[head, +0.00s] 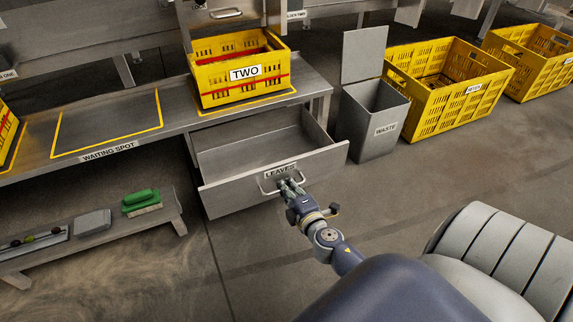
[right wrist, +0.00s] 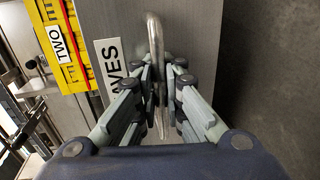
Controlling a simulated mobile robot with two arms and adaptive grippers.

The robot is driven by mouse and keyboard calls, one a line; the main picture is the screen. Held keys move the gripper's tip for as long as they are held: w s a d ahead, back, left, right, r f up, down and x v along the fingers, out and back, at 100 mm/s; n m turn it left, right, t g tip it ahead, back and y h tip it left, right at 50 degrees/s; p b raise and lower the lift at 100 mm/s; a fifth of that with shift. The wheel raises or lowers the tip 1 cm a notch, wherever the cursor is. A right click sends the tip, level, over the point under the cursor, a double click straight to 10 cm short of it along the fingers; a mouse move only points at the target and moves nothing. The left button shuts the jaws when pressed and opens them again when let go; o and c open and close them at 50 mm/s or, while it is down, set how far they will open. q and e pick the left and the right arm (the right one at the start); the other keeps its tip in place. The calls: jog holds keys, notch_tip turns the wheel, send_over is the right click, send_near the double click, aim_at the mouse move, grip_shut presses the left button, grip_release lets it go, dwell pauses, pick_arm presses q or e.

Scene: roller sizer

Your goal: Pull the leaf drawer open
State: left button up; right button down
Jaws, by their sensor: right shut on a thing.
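The leaf drawer (head: 225,187) is a grey metal drawer labelled "LEAVES", under the bench. It stands pulled out, and its bare inside shows in the head view. Its metal loop handle (head: 268,184) is on the front face. My right gripper (head: 290,186) is at the handle, its fingers shut around the bar. In the right wrist view the handle (right wrist: 157,65) runs between the two fingers of the right gripper (right wrist: 161,88), with the drawer front (right wrist: 195,30) behind it. My left gripper is in neither view.
A yellow crate labelled "TWO" (head: 215,95) stands on the bench above the drawer. A grey waste bin (head: 365,130) with a raised lid stands right of it, then larger yellow crates (head: 480,90). A low shelf (head: 160,222) with a green brush is at left. Floor before the drawer is clear.

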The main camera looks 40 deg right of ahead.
jog(key=c, duration=2)
grip_release()
jog(key=v, duration=1.2)
